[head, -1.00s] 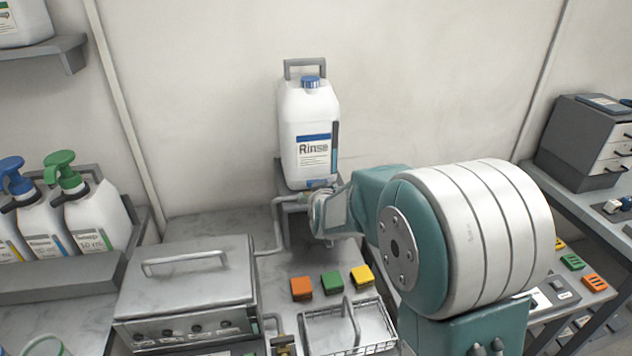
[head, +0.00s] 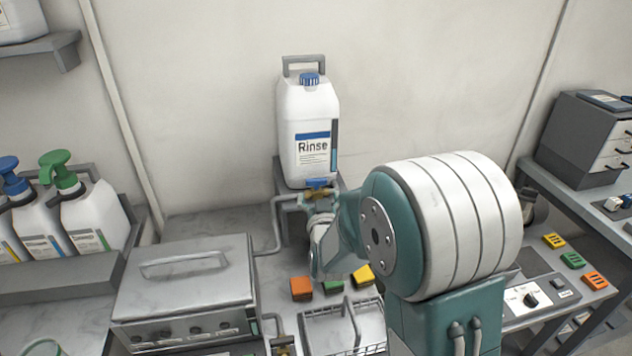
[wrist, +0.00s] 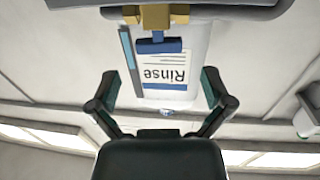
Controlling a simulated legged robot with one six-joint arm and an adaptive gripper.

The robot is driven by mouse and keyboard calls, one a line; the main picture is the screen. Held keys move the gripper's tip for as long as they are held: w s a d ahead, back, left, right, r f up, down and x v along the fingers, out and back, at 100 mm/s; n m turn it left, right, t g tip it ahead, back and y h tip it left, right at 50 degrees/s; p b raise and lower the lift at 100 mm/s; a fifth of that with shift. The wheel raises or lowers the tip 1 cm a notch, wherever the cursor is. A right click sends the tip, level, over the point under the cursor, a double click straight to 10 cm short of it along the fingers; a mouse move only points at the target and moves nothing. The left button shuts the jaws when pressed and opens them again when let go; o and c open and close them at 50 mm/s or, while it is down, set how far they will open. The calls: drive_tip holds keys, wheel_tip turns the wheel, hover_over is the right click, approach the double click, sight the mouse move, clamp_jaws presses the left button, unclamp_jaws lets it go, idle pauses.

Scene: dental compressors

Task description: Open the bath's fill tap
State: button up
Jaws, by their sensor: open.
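The tap under the Rinse jug has a blue handle (head: 317,184) and a brass body. In the wrist view, which is upside down, the blue handle (wrist: 158,47) and brass body (wrist: 155,16) lie ahead, near the top edge. My gripper (wrist: 160,82) is open and empty, its two fingers spread wide, and the tap is beyond the fingertips. In the head view my gripper is just below and in front of the tap, partly hidden by my wrist. The lidded metal bath (head: 185,280) stands at lower left, with a grey pipe (head: 277,228) running to it from below the jug.
The white Rinse jug (head: 308,125) stands on a grey stand against the wall. A wire basket (head: 340,328), an orange block (head: 301,288) and other coloured blocks are on the bench below my arm. A second brass tap (head: 284,345) is at the bath's lower right. Pump bottles (head: 85,215) stand left.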

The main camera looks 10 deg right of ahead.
sight(317, 183)
drive_tip(key=w, duration=0.5)
drive_tip(key=shift+w+d, duration=0.35)
drive_tip(key=shift+w, duration=0.05)
drive_tip(key=c, duration=1)
